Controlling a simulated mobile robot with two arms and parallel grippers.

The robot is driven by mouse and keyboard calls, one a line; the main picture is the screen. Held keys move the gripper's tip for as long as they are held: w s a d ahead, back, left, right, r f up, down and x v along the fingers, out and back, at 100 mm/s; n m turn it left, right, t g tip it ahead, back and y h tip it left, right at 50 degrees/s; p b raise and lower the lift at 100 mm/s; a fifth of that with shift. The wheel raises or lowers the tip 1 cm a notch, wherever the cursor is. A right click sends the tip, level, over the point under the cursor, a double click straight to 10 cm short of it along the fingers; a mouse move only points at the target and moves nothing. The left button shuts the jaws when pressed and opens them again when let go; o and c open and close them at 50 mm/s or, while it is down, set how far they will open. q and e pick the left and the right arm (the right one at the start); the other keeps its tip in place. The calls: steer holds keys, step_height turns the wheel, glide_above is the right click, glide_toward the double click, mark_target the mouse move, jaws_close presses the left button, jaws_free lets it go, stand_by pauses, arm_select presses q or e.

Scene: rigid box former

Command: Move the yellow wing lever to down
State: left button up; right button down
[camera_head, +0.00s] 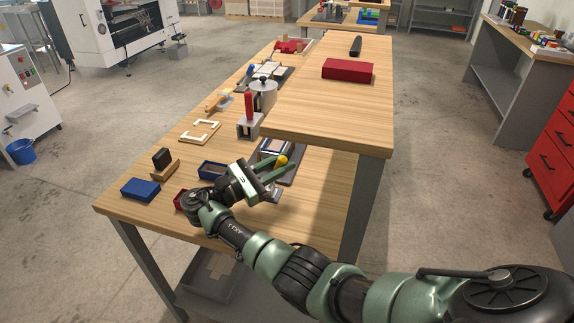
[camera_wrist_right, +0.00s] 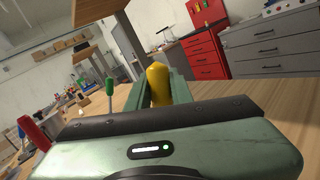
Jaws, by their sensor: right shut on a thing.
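The yellow wing lever (camera_head: 282,161) shows as a small yellow knob at the box former (camera_head: 292,175) on the wooden table. My right gripper (camera_head: 281,167) is at the lever, with its green fingers on either side of it. In the right wrist view the yellow lever (camera_wrist_right: 158,84) stands between the two fingers (camera_wrist_right: 157,88), which are shut on it. My gripper and wrist hide part of the box former. My left gripper is not in view.
A raised wooden shelf (camera_head: 330,110) overhangs close behind the gripper, with a red box (camera_head: 347,69) on it. A red-handled tool (camera_head: 249,108), a blue tray (camera_head: 213,170) and a blue box (camera_head: 140,189) stand left. A green-knobbed lever (camera_wrist_right: 109,88) shows in the wrist view.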

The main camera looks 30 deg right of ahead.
steer(key=w+a+n+h, duration=0.1)
steer(key=w+n+b, duration=0.1)
steer(key=shift+a+r+n+t+h, duration=0.2)
steer(key=shift+a+n+t+h, duration=0.2)
steer(key=shift+w+a+r+n, duration=0.15)
steer(key=shift+w+a+n, duration=0.15)
steer(key=shift+n, duration=0.1)
steer(key=shift+d, duration=0.1)
steer(key=c, duration=1.3)
jaws_free()
steer(key=shift+o, duration=0.2)
steer(key=b+v, duration=0.4)
steer(key=v, duration=0.4)
